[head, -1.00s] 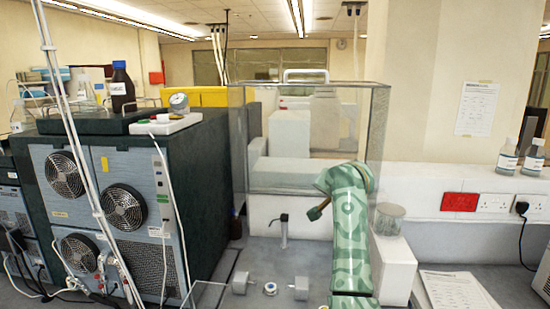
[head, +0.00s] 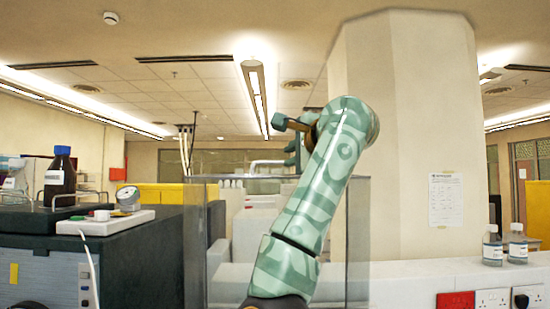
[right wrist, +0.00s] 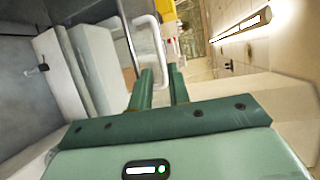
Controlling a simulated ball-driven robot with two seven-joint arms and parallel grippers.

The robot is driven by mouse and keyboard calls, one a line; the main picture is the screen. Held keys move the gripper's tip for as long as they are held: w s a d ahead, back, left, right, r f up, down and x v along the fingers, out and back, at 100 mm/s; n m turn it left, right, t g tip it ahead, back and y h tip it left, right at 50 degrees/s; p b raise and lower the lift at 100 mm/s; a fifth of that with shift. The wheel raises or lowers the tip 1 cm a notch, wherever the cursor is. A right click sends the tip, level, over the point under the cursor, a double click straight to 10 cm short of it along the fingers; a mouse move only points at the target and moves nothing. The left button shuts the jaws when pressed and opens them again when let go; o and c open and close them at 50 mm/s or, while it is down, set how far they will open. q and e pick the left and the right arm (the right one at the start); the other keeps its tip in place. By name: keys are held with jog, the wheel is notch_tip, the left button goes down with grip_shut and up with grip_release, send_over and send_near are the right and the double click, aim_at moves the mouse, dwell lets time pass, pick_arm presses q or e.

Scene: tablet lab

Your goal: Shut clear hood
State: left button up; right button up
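The clear hood (head: 358,235) is a see-through box with dark edges in the head view, at the middle. A white loop handle (head: 265,163) stands on its top. My right gripper (head: 287,143) is raised above the hood, close to the handle in the picture. In the right wrist view the two green fingers (right wrist: 160,73) are apart, and the white handle (right wrist: 158,45) shows just beyond and partly between their tips. I cannot tell whether they touch it. My right forearm hides part of the hood. The hood's lower edge is out of view. My left gripper is not in view.
A dark instrument (head: 130,265) stands close left of the hood, carrying a brown bottle (head: 60,177) and a gauge (head: 128,197). A pale pillar (head: 405,130) rises behind. Two bottles (head: 493,247) stand on the ledge at right.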

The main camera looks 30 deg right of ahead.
aim_at(277, 164)
jog(key=p+x, duration=0.2)
jog(key=x, duration=0.5)
jog(key=shift+w+d+p, duration=0.1)
jog(key=shift+w+p, duration=0.2)
jog(key=shift+w+f, duration=0.1)
jog(key=shift+w, duration=0.5)
jog(key=shift+w+d+f, duration=0.1)
jog(key=shift+w, duration=0.05)
grip_shut()
